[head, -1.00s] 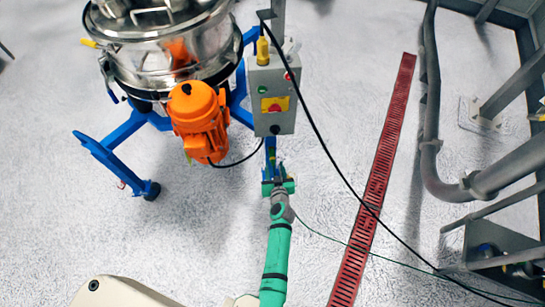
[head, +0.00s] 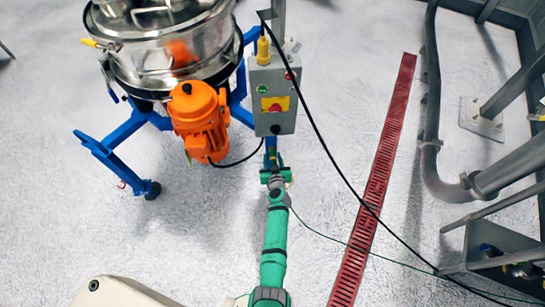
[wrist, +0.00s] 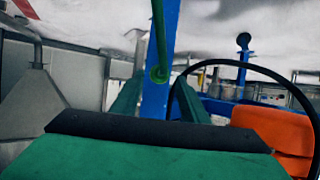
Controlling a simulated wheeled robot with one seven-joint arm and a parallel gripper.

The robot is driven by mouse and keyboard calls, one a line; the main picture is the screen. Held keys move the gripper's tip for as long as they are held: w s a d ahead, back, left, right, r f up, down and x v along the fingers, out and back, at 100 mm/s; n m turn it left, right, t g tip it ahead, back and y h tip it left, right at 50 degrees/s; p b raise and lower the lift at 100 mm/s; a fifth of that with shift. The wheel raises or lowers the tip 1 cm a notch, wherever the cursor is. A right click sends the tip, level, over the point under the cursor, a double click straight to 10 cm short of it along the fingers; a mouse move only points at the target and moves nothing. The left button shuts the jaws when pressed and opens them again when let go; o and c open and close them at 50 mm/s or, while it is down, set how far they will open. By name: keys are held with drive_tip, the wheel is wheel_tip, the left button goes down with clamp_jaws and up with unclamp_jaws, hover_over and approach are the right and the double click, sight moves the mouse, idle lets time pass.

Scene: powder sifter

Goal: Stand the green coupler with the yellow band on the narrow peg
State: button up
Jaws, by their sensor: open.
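In the head view my gripper (head: 275,177) is open, just below the grey control box, at the sifter's blue frame leg. In the wrist view its two dark green fingers stand apart, with a blue post (wrist: 160,98) of the frame showing between them. A thin green tube or cable end (wrist: 159,74) with a round tip shows in front of that post, between the fingers. I cannot tell whether it belongs to the coupler. No yellow band can be made out on it. I cannot make out the narrow peg in either view.
The control box (head: 275,100) and the orange motor (head: 200,120) stand close beyond my gripper. The motor also shows at right in the wrist view (wrist: 275,130). A black cable (head: 330,160) crosses to the right, over the red floor drain (head: 378,175).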

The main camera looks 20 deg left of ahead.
drive_tip(key=shift+x, duration=1)
drive_tip(key=shift+w+d, duration=0.1)
drive_tip(key=shift+w, duration=0.05)
drive_tip(key=shift+d, duration=0.1)
drive_tip(key=shift+a, duration=0.25)
drive_tip(key=shift+d, duration=0.35)
drive_tip(key=shift+c, duration=0.5)
clamp_jaws()
drive_tip(key=shift+d, duration=0.1)
